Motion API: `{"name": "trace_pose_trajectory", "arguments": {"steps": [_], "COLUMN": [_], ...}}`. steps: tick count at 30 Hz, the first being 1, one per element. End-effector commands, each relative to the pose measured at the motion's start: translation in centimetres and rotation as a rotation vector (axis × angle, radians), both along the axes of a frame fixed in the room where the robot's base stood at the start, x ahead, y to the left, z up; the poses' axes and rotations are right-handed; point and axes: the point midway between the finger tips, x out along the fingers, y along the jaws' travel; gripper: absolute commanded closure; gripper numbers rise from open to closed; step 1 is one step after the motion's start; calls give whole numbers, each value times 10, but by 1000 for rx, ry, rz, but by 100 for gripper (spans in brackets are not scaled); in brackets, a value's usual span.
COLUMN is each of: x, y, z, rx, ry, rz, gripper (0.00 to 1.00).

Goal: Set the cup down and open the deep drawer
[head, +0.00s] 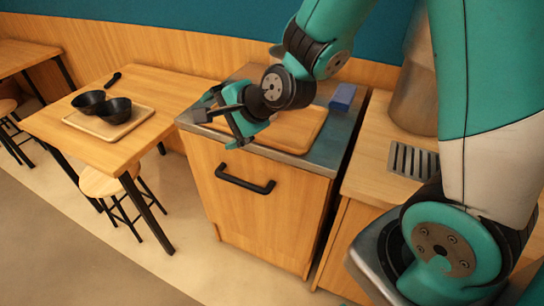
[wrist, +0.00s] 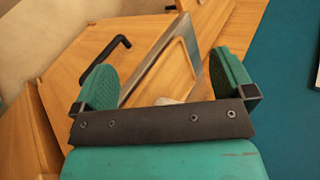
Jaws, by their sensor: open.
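My gripper (head: 218,122) is open above the front left part of the counter top, over the cabinet with the drawer. In the wrist view its two green fingers (wrist: 162,75) are spread wide with nothing held between them. The wooden drawer front (head: 255,210) looks shut, flush with the cabinet. Its black bar handle (head: 245,181) is below and in front of my gripper, apart from it. The handle also shows in the wrist view (wrist: 107,58), beyond the left finger. No cup is clearly seen; a small pale shape (wrist: 166,101) at the gripper's base is mostly hidden.
A wooden board (head: 300,128) lies on the metal-edged counter, with a blue block (head: 343,97) behind it. A metal canister (head: 414,85) and a slotted grate (head: 413,161) are at right. Two black bowls (head: 115,111) sit on a tray at left. The floor before the drawer is clear.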

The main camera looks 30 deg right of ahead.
Motion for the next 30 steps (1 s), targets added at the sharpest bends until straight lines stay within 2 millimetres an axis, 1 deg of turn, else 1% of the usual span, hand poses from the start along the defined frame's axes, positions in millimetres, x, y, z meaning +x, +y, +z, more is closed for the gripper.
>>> {"name": "trace_pose_trajectory", "arguments": {"steps": [1,2,3,5,6,9,12,13,15,18,28,29,30], "x": [-21,-35,-55,-86,-108,-156,-193,-201,-215,-225,-226,-226,-225], "y": [14,21,29,36,39,38,32,30,26,22,22,22,22], "z": [16,23,31,43,50,65,75,77,81,83,83,83,83], "rx": [-110,-179,-268,-392,-466,-614,-707,-726,-755,-773,-775,-775,-775], "ry": [-9,-10,-19,-38,-54,-102,-145,-155,-172,-183,-182,-182,-182], "rz": [171,281,433,662,812,1151,1413,1472,1576,1649,1659,1659,1657], "gripper": [0,0,0,0,0,0,0,0,0,0,0,7,16]}}
